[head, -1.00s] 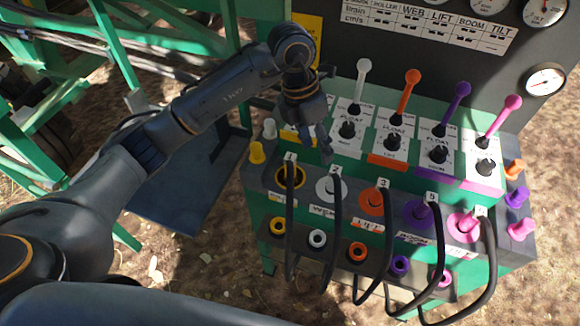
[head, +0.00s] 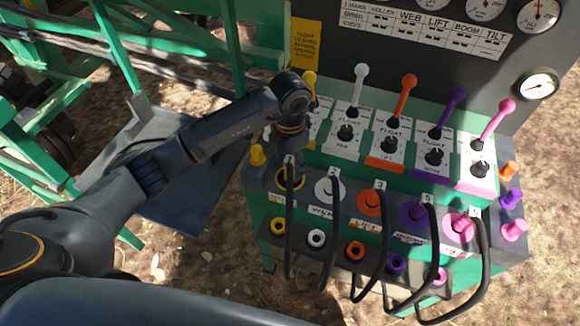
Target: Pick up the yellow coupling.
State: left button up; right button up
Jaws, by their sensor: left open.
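The yellow coupling (head: 291,183) sits at the left end of the upper row on the green console, with a black hose hanging from it. Only its yellow ring shows; its upper part is partly hidden. My left gripper (head: 287,158) points down right over it and is open. Its fingers are dark and overlap the coupling in the head view, so I cannot tell whether they touch it. My right gripper is not in view.
White (head: 328,190), orange (head: 370,203), purple (head: 413,215) and pink (head: 459,228) couplings with looping hoses stand to the right. Coloured levers rise behind them. A yellow cap (head: 257,155) is close by on the left. Sockets line the lower front.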

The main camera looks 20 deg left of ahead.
aim_at(290, 170)
pick_arm(q)
notch_tip(290, 170, down, 2)
jog(key=shift+f, duration=0.6)
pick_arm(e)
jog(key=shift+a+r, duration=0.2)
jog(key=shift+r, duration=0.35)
pick_arm(q)
grip_shut()
jog(key=shift+r, duration=0.1)
jog(key=shift+w+r, duration=0.1)
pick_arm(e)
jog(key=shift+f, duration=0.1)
pick_arm(q)
jog(key=shift+r, duration=0.3)
notch_tip(290, 170, up, 2)
jog(key=shift+r+b, duration=0.1)
jog(key=shift+b, duration=0.65)
jog(key=s+d+r+b, duration=0.1)
jog(key=s+d+r, duration=0.1)
jog(key=s+r, duration=0.3)
jog(key=s+d+r, duration=0.2)
jog(key=s+r, duration=0.3)
jog(key=s, duration=0.3)
jog(key=shift+s+d+b, duration=0.25)
jog(key=shift+b, duration=0.1)
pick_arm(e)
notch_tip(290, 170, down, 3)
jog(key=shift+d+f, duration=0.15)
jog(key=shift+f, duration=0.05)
